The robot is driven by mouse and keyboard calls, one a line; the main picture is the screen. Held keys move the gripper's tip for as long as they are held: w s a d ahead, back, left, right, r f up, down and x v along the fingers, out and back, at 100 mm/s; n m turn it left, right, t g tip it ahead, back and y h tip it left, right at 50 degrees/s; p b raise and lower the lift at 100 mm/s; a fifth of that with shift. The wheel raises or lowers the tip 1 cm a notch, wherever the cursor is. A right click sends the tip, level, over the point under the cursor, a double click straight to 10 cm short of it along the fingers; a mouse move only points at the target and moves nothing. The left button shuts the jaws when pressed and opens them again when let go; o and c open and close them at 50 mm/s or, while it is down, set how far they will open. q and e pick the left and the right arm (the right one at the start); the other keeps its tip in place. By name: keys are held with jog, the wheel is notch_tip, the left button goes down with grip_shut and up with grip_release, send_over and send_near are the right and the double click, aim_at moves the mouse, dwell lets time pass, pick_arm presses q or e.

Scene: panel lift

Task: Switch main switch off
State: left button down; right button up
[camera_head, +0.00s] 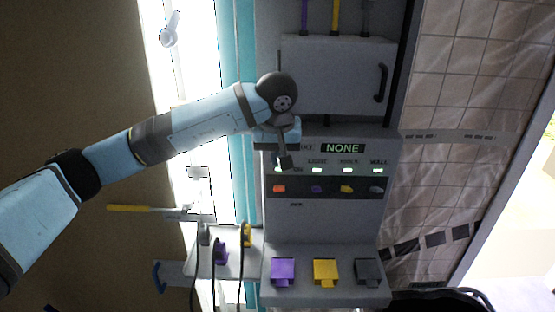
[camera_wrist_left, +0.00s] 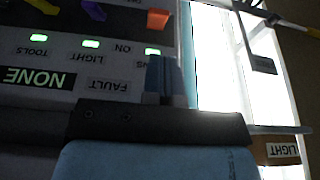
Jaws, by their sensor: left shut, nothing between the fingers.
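A grey control panel (camera_head: 330,222) faces me with a row of small coloured switches. The leftmost switch, orange (camera_head: 279,188), is the likely main switch; it also shows in the left wrist view (camera_wrist_left: 158,19). Its label is partly hidden by my gripper, and its lever position is too small to tell. A green lamp (camera_wrist_left: 153,51) is lit by it. My left gripper (camera_head: 283,161) is shut and empty, just above the orange switch in the picture. It also shows in the left wrist view (camera_wrist_left: 165,78), apart from the orange switch. My right gripper is not in view.
Purple (camera_head: 317,189), yellow (camera_head: 347,189) and grey (camera_head: 377,189) switches sit to the right. The display (camera_head: 342,148) reads NONE. A closed cabinet door (camera_head: 335,75) is above. Purple (camera_head: 282,270), yellow (camera_head: 326,271) and dark (camera_head: 367,271) blocks are on the ledge below.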

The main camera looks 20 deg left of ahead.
aim_at(278, 187)
pick_arm(q)
jog(key=p+x, duration=0.1)
jog(key=x, duration=0.6)
jog(key=shift+p, duration=0.3)
jog(key=shift+w+f, duration=0.15)
jog(key=shift+f, duration=0.35)
